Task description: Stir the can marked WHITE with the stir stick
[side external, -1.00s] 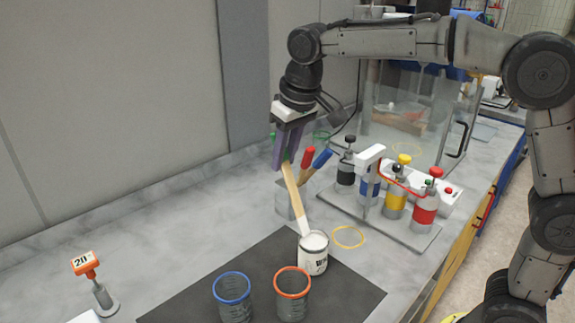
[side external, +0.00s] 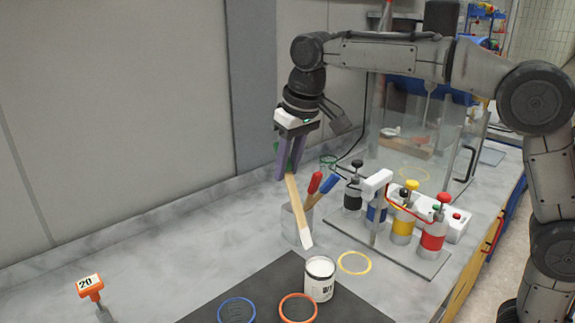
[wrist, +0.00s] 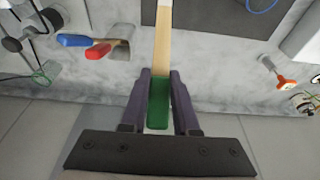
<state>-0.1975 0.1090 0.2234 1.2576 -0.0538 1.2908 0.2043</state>
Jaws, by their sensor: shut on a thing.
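My gripper (side external: 288,170) is shut on the green handle (wrist: 158,105) of the stir stick (side external: 297,205). The stick is pale wood with a white tip and hangs tilted, its tip down and to the right in the side external view. The white can (side external: 321,284) stands upright on the dark mat, its black label only partly readable. The stick's tip is outside the can, above and to the left of its rim in the side view. In the wrist view the stick (wrist: 162,50) runs up to the top edge; the can is not seen there.
A holder with red and blue handled tools (side external: 318,186) is close behind the stick. Bottles on a rack (side external: 403,225) stand right. A yellow ring (side external: 355,263) lies beside the can.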

